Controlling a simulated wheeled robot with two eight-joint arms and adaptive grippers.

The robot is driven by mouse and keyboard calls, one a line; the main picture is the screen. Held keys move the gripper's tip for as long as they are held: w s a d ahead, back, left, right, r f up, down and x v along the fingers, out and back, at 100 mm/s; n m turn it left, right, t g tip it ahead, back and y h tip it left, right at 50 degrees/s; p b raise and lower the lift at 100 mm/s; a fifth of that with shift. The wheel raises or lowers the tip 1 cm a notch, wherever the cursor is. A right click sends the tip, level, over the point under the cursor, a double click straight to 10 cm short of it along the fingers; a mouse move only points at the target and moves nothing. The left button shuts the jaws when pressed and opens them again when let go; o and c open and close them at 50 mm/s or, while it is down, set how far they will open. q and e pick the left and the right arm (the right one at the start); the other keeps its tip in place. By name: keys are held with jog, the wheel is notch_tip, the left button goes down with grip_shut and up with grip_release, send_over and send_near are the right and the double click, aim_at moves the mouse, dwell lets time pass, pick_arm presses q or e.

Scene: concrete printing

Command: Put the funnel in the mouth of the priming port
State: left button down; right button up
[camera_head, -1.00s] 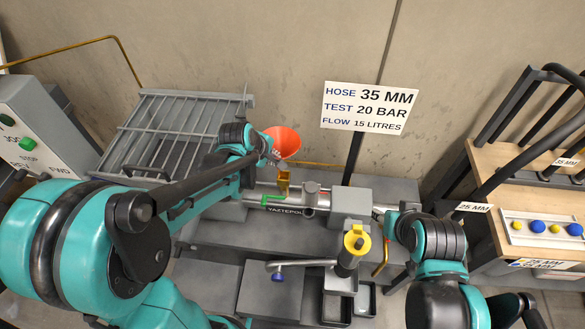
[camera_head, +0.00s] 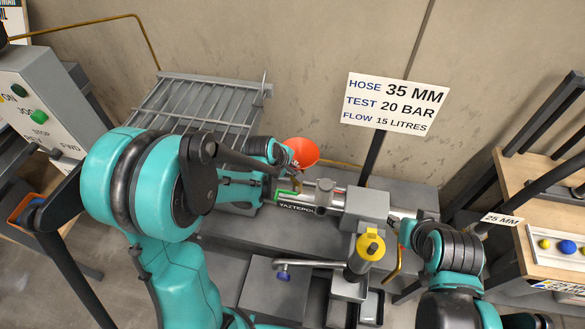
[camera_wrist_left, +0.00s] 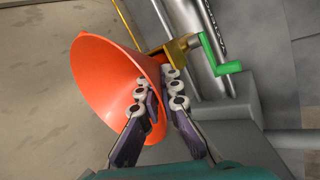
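The orange funnel (camera_head: 303,151) is held by my left gripper (camera_head: 290,166) above the grey pump. In the left wrist view the funnel (camera_wrist_left: 108,72) is tilted, with its wide mouth toward the left. The fingers of my left gripper (camera_wrist_left: 158,88) are closed about its narrow end; the spout is mostly hidden. The brass priming port (camera_wrist_left: 180,47) with a green handle (camera_wrist_left: 222,60) is just beyond the fingers, beside the funnel. I cannot tell whether they touch. In the head view the port is partly hidden behind my gripper. My right gripper (camera_head: 404,230) is by the pump's right end; its fingers are unclear.
A grey barred grate (camera_head: 205,98) lies behind my left arm. A sign (camera_head: 395,103) stands behind the pump. A yellow-capped post (camera_head: 369,246) is in front of it. A wooden rack (camera_head: 550,190) stands at right and a control box (camera_head: 40,110) at left.

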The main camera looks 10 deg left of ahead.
pick_arm(q)
jog(key=shift+f, duration=0.1)
jog(key=c, duration=1.7)
grip_release()
jog(key=shift+r, duration=0.35)
jog(key=s+a+r+m+p, duration=0.1)
jog(key=s+r+m, duration=0.3)
jog(key=s+r, duration=0.1)
jog(key=s+a+r+m+t+y+p, duration=0.1)
jog(key=s+a+r+m+p, duration=0.1)
jog(key=s+r+m, duration=0.3)
jog(key=s+a+r+m+y+p, duration=0.1)
jog(key=s+r+m, duration=0.4)
jog(key=s+r, duration=0.2)
jog(key=shift+s+a+r+p, duration=0.1)
jog(key=shift+s+a+p, duration=0.1)
jog(key=shift+s, duration=0.3)
jog(key=shift+s+a+r+p, duration=0.1)
jog(key=shift+s+a+p, duration=0.1)
jog(key=shift+s, duration=0.3)
